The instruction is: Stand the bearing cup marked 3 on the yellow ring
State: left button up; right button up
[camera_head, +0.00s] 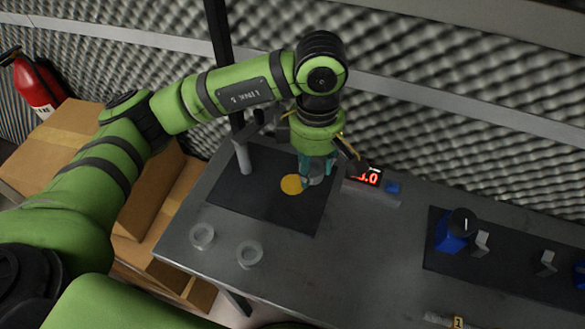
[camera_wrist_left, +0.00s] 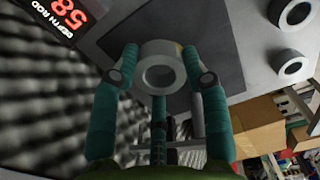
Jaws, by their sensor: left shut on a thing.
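My left gripper (camera_head: 316,166) has teal fingers and is shut on a grey bearing cup (camera_wrist_left: 160,70). In the left wrist view the cup sits between the fingers, its open bore facing the camera; no number on it can be read. In the head view the fingers partly hide it. The yellow ring (camera_head: 291,185) shows as a yellow disc on the dark mat, just left of the gripper and held cup. Whether the cup touches the mat cannot be told. My right gripper is not in view.
Two more grey cups (camera_head: 202,236) (camera_head: 250,254) stand on the bare table front of the dark mat (camera_head: 265,210). A grey post (camera_head: 243,157) rises at the mat's left. A red-digit display (camera_head: 368,177) is close right of the gripper. Blue-and-black parts (camera_head: 452,232) stand farther right.

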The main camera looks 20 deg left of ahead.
aim_at(293, 184)
pick_arm(q)
jog(key=a+f, duration=0.1)
jog(key=a, duration=0.1)
jog(key=w+a+f, duration=0.1)
jog(key=a, duration=0.1)
jog(key=shift+w+f+p, duration=0.1)
jog(key=shift+f+p, duration=0.05)
jog(key=shift+p, duration=0.25)
jog(key=shift+f, duration=0.2)
notch_tip(293, 184, down, 3)
jog(key=shift+f+p, duration=0.1)
jog(key=shift+p, duration=0.65)
jog(key=shift+f, duration=0.3)
jog(key=shift+f+b, duration=0.2)
jog(key=shift+b, duration=0.1)
jog(key=o, duration=1.2)
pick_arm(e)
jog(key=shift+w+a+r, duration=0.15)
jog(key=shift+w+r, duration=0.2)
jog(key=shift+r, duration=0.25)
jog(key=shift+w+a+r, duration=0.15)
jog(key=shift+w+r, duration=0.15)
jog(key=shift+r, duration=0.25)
